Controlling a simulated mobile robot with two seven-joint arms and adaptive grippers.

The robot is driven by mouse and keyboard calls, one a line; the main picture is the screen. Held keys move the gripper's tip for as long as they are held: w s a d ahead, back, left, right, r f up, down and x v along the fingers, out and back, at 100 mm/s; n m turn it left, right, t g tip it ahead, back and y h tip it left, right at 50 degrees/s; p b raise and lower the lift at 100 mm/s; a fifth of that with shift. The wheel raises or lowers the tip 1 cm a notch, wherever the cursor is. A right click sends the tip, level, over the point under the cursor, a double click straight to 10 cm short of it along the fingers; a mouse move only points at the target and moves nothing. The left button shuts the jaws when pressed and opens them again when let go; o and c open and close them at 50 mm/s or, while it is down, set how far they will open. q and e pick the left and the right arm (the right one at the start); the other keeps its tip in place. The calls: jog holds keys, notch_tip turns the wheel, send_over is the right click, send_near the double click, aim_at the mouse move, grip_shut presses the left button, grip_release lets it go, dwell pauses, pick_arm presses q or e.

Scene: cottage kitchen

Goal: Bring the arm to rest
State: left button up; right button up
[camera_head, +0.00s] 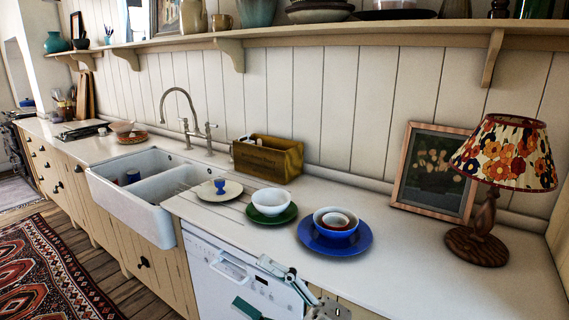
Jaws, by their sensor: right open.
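My right gripper (256,286) is at the bottom of the head view, low in front of the white dishwasher and below the counter edge. Its fingers are spread and nothing shows between them. It is apart from the dishes on the counter. Only the end of my right arm shows, cut off by the lower edge of the picture. My left gripper is not in view.
On the counter (430,265) stand a blue plate (353,245) with nested bowls, a green plate (257,219) with a white bowl, a pale plate (205,194) with a blue eggcup, a wooden crate (268,160) and a lamp (500,155). The sink (150,215) is left.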

jog(key=w+d+f+m+t+h, duration=0.1)
jog(key=d+f+m+t+h, duration=0.3)
jog(key=d+f+m+h, duration=0.45)
jog(key=d+f+m+t+h, duration=0.4)
jog(key=d+f+m+h, duration=0.15)
jog(key=f+m, duration=0.6)
jog(key=s+d+f+m+g+h, duration=0.2)
jog(key=s+d+f, duration=0.3)
jog(key=s+f, duration=0.2)
jog(key=s+d+f+m+g+h, duration=0.2)
jog(key=s+d+f, duration=0.4)
jog(key=f, duration=0.5)
jog(key=shift+s+f+g+h, duration=0.3)
jog(key=shift+s+f+g, duration=0.15)
jog(key=shift+g, duration=0.25)
